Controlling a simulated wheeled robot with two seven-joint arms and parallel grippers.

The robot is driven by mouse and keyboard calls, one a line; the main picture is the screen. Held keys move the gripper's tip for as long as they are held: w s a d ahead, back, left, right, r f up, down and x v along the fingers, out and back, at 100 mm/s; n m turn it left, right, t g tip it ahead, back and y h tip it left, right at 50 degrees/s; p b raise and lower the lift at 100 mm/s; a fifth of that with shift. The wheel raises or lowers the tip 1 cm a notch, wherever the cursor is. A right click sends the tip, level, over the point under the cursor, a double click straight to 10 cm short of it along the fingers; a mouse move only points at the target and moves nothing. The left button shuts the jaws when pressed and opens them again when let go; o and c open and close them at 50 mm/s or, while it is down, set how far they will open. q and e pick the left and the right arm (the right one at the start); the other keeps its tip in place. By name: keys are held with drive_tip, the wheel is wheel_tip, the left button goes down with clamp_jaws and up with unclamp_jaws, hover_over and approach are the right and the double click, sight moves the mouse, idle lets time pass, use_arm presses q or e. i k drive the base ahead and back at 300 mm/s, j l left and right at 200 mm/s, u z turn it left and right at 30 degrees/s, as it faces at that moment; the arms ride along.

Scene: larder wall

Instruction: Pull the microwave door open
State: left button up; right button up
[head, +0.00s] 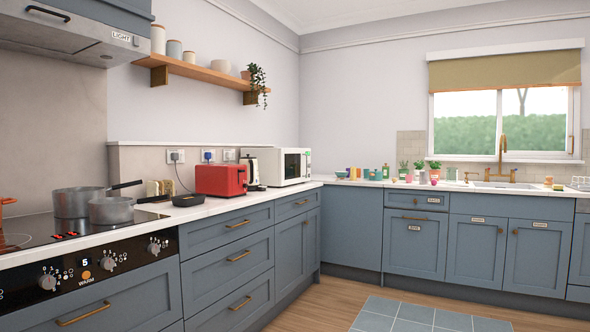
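A white microwave (277,166) stands on the worktop towards the corner, beyond the red toaster. Its dark-windowed door (293,165) faces right and looks shut. I see it at an angle, so the door's handle is too small to tell. Neither my left nor my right gripper is in view.
A red toaster (221,180) and a kettle (249,168) stand left of the microwave on the white worktop (270,193). Two grey pans (110,210) sit on the hob. Jars and small plants (420,172) line the back worktop. The wooden floor (335,300) is clear around a grey rug (425,316).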

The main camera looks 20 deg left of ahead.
sight(290, 160)
drive_tip(key=i+u, duration=0.15)
drive_tip(key=i, duration=3.2)
drive_tip(key=i+l+u, duration=0.1)
drive_tip(key=i+u, duration=0.2)
drive_tip(key=i, duration=0.2)
drive_tip(key=i+l+u, duration=0.3)
drive_tip(key=i, duration=0.2)
drive_tip(key=i+l+u, duration=0.3)
drive_tip(key=i, duration=0.2)
